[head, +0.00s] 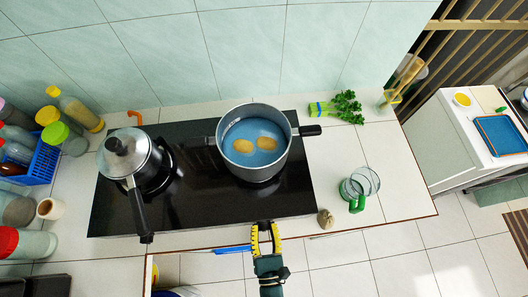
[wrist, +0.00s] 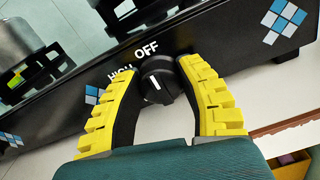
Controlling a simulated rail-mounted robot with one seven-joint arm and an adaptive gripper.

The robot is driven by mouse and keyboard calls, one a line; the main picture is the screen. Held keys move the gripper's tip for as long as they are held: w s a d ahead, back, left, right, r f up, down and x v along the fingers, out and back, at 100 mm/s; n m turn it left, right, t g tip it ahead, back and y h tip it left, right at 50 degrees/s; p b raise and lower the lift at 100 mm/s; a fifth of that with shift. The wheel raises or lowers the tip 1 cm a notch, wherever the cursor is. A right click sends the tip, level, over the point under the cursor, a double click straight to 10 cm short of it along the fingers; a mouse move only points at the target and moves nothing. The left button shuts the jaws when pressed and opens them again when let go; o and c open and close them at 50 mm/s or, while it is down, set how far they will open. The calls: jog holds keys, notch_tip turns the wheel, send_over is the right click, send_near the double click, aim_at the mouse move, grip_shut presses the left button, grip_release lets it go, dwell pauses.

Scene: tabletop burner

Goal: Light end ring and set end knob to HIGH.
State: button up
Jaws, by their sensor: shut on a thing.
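My gripper (head: 265,230) is at the front edge of the black burner (head: 200,200), in front of the right-hand pot. In the wrist view my gripper (wrist: 157,78) has its yellow fingers on both sides of a black round knob (wrist: 162,84) and is shut on it. The knob's white mark points roughly up toward the OFF label (wrist: 147,48). The HIGH label (wrist: 122,73) lies to its left, partly covered by a finger. The right ring is hidden under a blue-grey pot (head: 285,155) holding liquid and two yellowish pieces. I see no flame.
A pressure cooker (head: 128,160) sits on the left ring, its handle reaching over the front edge. A glass mug (head: 360,186), green leaves (head: 346,106) and a small brown object (head: 325,219) are to the right. Bottles and a blue basket (head: 42,165) stand at left.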

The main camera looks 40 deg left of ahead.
jog(key=shift+n, duration=0.3)
jog(key=shift+n+p, duration=0.45)
jog(key=shift+n, duration=0.45)
jog(key=n, duration=0.9)
jog(key=shift+s+a, duration=0.1)
jog(key=shift+n, duration=0.3)
grip_shut()
jog(key=o, duration=1.2)
grip_release()
